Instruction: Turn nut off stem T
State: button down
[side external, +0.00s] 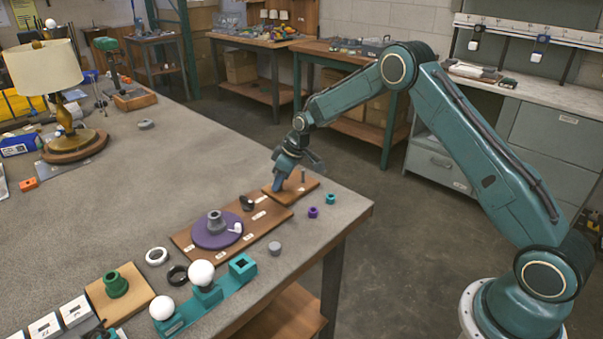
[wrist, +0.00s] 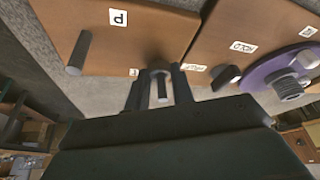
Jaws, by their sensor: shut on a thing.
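My gripper (side external: 281,184) points down at the small brown board (side external: 309,185) near the table's right corner. In the wrist view my gripper (wrist: 160,84) is shut around a grey upright stem (wrist: 162,92), beside a label that looks like T. A grey rounded piece, seemingly the nut (wrist: 159,73), shows between the fingertips at this stem. The fingers partly hide it, so its height on the stem is unclear. In the side view the fingers hide this stem. A second bare stem (wrist: 78,53) stands near the label P; it also shows in the side view (side external: 303,174).
A longer labelled board (side external: 183,243) adjoins, with a purple disc (side external: 205,240) and a black knob (side external: 246,203). A teal nut (side external: 331,198) and a purple nut (side external: 313,212) lie near the table edge. A teal holder (side external: 221,292) with white bulbs stands in front.

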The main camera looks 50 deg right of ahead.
jog(key=shift+r, duration=0.95)
dwell(0.7)
jog(key=shift+r, duration=2.35)
jog(key=shift+r, duration=0.1)
jog(key=shift+r, duration=1.9)
